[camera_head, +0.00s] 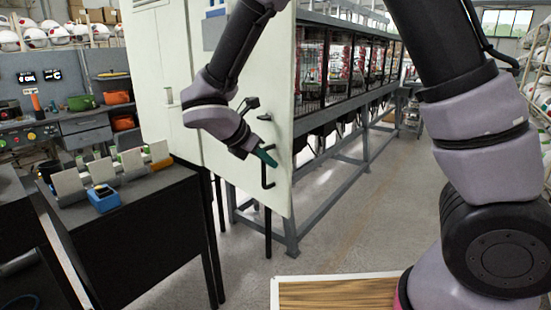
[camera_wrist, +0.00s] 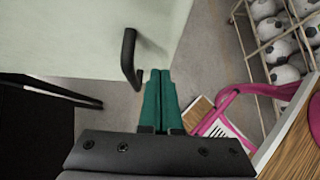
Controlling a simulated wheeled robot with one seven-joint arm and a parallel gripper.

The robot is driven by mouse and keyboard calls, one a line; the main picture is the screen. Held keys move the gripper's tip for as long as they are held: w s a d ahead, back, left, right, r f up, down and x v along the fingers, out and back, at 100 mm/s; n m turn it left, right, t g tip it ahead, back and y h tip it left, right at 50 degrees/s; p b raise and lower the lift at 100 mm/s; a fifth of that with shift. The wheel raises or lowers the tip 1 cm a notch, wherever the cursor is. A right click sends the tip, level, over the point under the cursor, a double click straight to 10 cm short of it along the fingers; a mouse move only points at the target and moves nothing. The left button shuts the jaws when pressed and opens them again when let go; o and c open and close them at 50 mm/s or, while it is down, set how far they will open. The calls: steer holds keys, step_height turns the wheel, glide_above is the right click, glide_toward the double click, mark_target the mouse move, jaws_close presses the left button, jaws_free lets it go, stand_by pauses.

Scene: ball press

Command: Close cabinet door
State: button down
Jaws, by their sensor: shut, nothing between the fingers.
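The pale cabinet door (camera_head: 277,90) stands upright at the centre of the head view, with a black bar handle (camera_head: 268,176) low near its right edge. My gripper (camera_head: 267,158) is beside the handle, its green fingers together and empty. In the wrist view the door (camera_wrist: 85,30) fills the upper left and the handle (camera_wrist: 128,58) sticks out just left of my shut fingertips (camera_wrist: 160,74). I cannot tell whether the fingers touch the handle or the door. How far the door stands open is unclear, and the cabinet's inside is hidden.
A black table (camera_head: 150,225) with a blue box (camera_head: 103,197) stands at the left. A long grey frame (camera_head: 340,165) runs behind the door. A wood-topped surface (camera_head: 335,292) is at the bottom. In the wrist view a pink chair (camera_wrist: 222,118) and a ball rack (camera_wrist: 268,50) are at the right.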

steer(key=shift+w+d, duration=0.8)
steer(key=shift+d, duration=0.15)
